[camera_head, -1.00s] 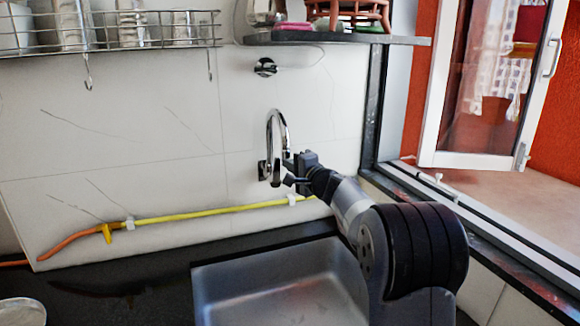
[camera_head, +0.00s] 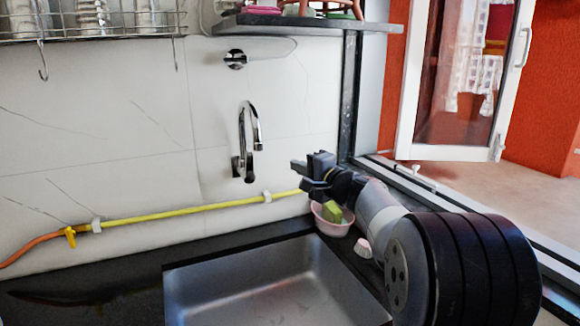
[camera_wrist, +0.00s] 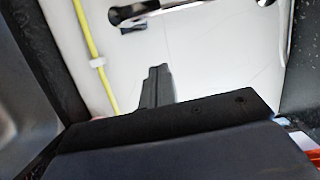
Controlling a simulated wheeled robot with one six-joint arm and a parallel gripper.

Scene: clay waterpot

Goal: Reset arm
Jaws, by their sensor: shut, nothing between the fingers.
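My gripper (camera_head: 299,167) is raised over the back right corner of the sink, in front of the tiled wall. Its fingers point left toward the wall and it holds nothing. In the wrist view my gripper (camera_wrist: 157,72) shows its fingers closed together against the white wall. The chrome faucet (camera_head: 243,140) is on the wall to the left of my gripper, apart from it. Part of the faucet (camera_wrist: 145,8) also shows at the top of the wrist view.
The metal sink (camera_head: 265,285) lies below and left of my arm. A pink bowl (camera_head: 325,224) with a green and yellow item stands beneath my gripper. A yellow hose (camera_head: 180,214) runs along the wall. A shelf (camera_head: 300,21) hangs above. An open window (camera_head: 465,75) is at right.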

